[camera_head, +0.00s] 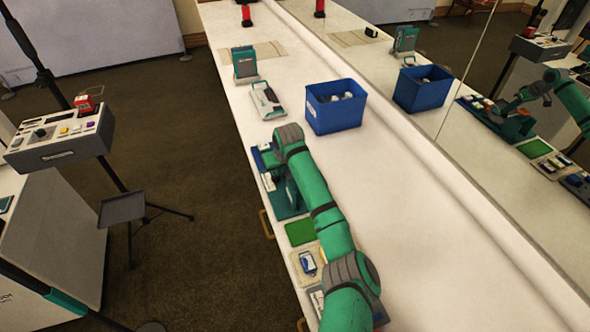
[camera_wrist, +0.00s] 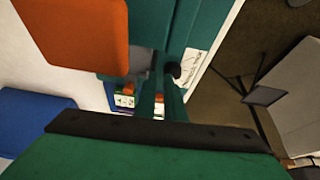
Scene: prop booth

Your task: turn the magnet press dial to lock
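The magnet press is a teal body (camera_head: 288,207) on the near bench edge, largely covered by my arm in the head view. In the wrist view its teal surface (camera_wrist: 209,30) fills the upper middle, with a large orange part (camera_wrist: 75,35) at upper left. A small black round knob (camera_wrist: 173,70), which looks like the dial, shows at my fingertips. My gripper (camera_wrist: 163,88) reaches in over the press with its fingers close beside the knob. I cannot tell whether they touch or grip it. The dial's marking is not readable.
A blue bin (camera_head: 334,108) with items stands behind the press, beside a white device (camera_head: 267,101) and a teal stand (camera_head: 244,62). A green mat (camera_head: 300,232) and a small tray (camera_head: 308,266) lie nearer. A mirror (camera_head: 470,110) runs along the right. The bench's right side is clear.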

